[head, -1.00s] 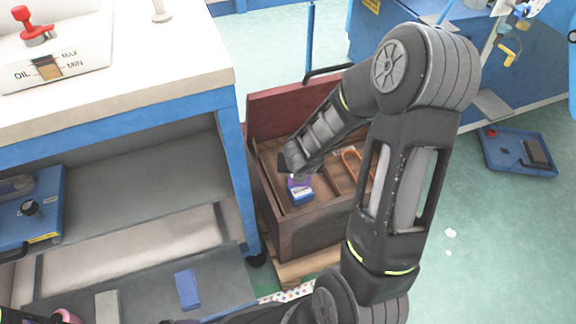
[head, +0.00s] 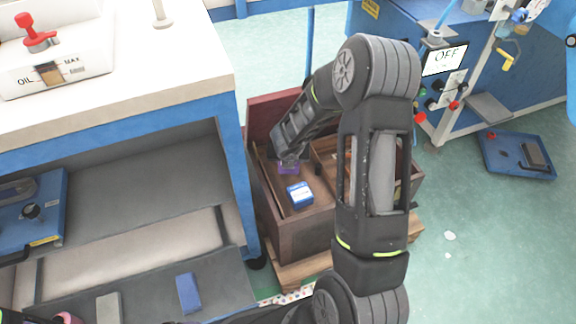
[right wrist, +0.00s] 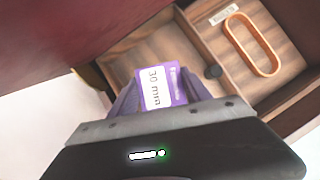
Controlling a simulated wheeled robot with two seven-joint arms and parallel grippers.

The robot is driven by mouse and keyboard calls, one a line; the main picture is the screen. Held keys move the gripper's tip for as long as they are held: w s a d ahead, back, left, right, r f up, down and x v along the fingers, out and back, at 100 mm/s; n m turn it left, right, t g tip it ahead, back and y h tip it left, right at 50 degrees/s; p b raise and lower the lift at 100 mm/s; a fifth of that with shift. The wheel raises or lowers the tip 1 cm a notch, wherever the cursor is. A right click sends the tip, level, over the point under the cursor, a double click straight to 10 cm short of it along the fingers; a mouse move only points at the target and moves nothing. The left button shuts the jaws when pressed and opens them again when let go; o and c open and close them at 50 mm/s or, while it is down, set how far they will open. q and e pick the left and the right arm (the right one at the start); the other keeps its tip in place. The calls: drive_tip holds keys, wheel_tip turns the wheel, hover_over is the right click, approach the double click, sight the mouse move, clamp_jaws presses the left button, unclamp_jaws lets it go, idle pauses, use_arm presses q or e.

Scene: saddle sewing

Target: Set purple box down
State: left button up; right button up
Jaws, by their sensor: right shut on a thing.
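The purple box (right wrist: 162,86) has a white label reading "30 mm" and sits between the fingers of my right gripper (right wrist: 155,95). In the head view the purple box (head: 289,168) is mostly hidden under the right gripper (head: 290,162), over the left compartment of the wooden chest (head: 302,236). Whether it touches the compartment floor, I cannot tell. A blue box (head: 300,194) with a white label lies in the same compartment, nearer the front.
An orange ring-shaped object (right wrist: 251,44) lies in the neighbouring compartment, past a wooden divider. The chest's red lid (head: 272,112) stands open at the back. A blue-framed workbench (head: 234,170) stands close on the left.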

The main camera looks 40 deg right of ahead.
wheel_tip(320, 180, down, 4)
drive_tip(key=shift+r+b, duration=0.1)
drive_tip(key=shift+b, duration=0.75)
drive_tip(key=shift+w+d+f, duration=0.15)
drive_tip(key=shift+w+f, duration=0.1)
drive_tip(key=shift+w, duration=0.15)
drive_tip(key=o, duration=1.7)
drive_tip(key=shift+c, duration=0.2)
drive_tip(key=shift+r, duration=0.1)
drive_tip(key=p+v, duration=0.4)
drive_tip(key=v, duration=0.8)
drive_tip(key=shift+p, duration=0.35)
